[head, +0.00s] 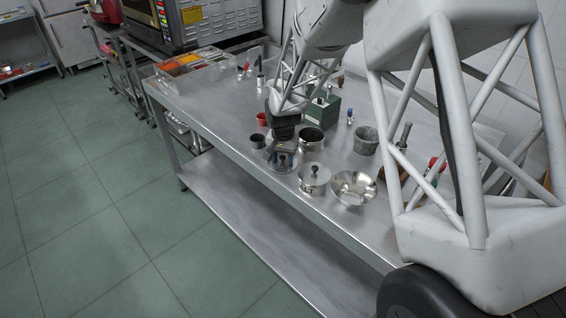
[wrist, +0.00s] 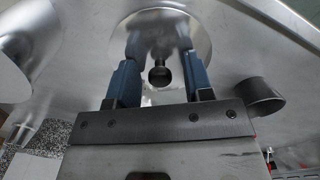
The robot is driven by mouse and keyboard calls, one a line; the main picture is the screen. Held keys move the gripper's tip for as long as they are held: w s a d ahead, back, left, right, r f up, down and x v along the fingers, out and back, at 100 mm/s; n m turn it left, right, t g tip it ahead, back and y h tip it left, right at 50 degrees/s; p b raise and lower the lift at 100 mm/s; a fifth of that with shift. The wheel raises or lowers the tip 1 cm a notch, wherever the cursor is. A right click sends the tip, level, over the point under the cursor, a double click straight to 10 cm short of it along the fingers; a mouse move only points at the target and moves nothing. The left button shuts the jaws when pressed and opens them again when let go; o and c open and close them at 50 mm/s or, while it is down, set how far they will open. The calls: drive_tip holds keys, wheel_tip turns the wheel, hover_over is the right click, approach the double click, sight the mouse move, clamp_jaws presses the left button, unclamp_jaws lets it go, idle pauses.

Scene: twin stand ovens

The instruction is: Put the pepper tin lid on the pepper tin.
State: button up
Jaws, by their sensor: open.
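The pepper tin lid (wrist: 140,28) is a shiny round steel disc with a black ball knob (wrist: 159,73). In the head view the lid (head: 284,170) lies on the table under my gripper (head: 283,156). In the wrist view my gripper (wrist: 158,80) is open, its two blue fingers on either side of the knob, with gaps between. An open steel tin with a dark inside (head: 312,139), apparently the pepper tin, stands just right of my gripper. It shows as a cylinder at the left of the wrist view (wrist: 22,50).
A small dark cup (head: 258,141) stands close to the left, and a red cup (head: 262,119) behind it. A lidded pan (head: 314,180) and a steel bowl (head: 354,187) stand at the front right. A grey mortar (head: 366,140) and green box (head: 322,112) stand behind.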

sight(283, 157)
drive_tip(key=shift+f, duration=0.1)
drive_tip(key=shift+c, duration=0.2)
drive_tip(key=c, duration=0.7)
drive_tip(key=shift+r, duration=0.85)
drive_tip(key=shift+r, duration=1.3)
drive_tip(key=w+d+r, duration=0.2)
drive_tip(key=w+d, duration=0.1)
drive_tip(key=w+d+r, duration=0.3)
drive_tip(key=d, duration=0.1)
drive_tip(key=w+d+r, duration=0.3)
drive_tip(key=shift+w+d, duration=0.15)
drive_tip(key=shift+w, duration=0.1)
